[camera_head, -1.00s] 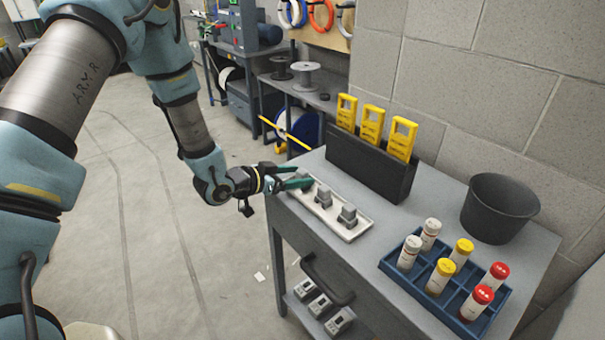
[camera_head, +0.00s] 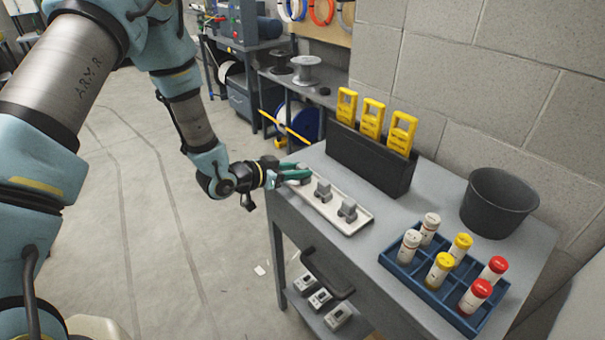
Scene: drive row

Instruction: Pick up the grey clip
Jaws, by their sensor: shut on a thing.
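Two grey clips stand on the white tray (camera_head: 352,229): one in the middle (camera_head: 322,191) and one nearer the front right (camera_head: 347,209). My gripper (camera_head: 300,174) reaches in from the left at the tray's far left end. Its green fingers are shut on another grey clip (camera_head: 301,168), of which only a small part shows between and behind them. I cannot tell whether that clip still touches the tray.
A black holder (camera_head: 365,165) with yellow tools stands behind the tray. A blue rack (camera_head: 420,275) of capped tubes and a black bin (camera_head: 497,203) stand to the right. Several grey devices (camera_head: 320,298) lie on the lower shelf. Bare cart top lies around the tray.

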